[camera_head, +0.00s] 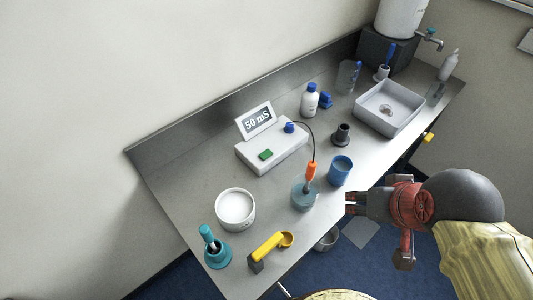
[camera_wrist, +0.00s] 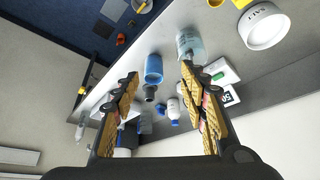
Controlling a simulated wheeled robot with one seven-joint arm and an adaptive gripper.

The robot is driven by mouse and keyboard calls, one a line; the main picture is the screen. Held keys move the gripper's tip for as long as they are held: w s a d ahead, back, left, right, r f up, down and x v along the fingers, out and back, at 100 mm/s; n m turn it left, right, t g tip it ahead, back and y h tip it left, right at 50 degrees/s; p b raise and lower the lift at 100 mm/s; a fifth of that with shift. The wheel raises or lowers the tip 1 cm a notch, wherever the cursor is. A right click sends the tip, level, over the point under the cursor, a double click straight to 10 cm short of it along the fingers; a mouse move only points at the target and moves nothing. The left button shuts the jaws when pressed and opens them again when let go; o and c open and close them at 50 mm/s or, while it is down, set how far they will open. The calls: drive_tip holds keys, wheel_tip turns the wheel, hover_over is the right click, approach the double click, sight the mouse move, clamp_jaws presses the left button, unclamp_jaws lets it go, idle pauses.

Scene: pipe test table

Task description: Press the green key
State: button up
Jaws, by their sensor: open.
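The green key (camera_head: 265,154) sits on the top of a white meter (camera_head: 272,150), whose raised display reads "50 mS". A blue knob (camera_head: 289,127) is on the same meter. The meter also shows in the wrist view (camera_wrist: 222,70), partly hidden behind my right finger, with a small green patch on it. My gripper (camera_head: 349,203) is at the front edge of the table, right of the orange probe and well apart from the green key. In the wrist view my gripper (camera_wrist: 160,80) is open, with nothing between its fingers.
An orange probe (camera_head: 310,175) stands in a glass beaker (camera_head: 304,197), its cable running to the meter. A blue cup (camera_head: 340,170), dark stand (camera_head: 342,135) and white bottle (camera_head: 310,100) stand nearby. A white pot (camera_head: 235,209) and yellow scoop (camera_head: 266,249) are toward the front left.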

drive_tip(key=shift+c, duration=1.2)
clamp_jaws()
idle(0.5)
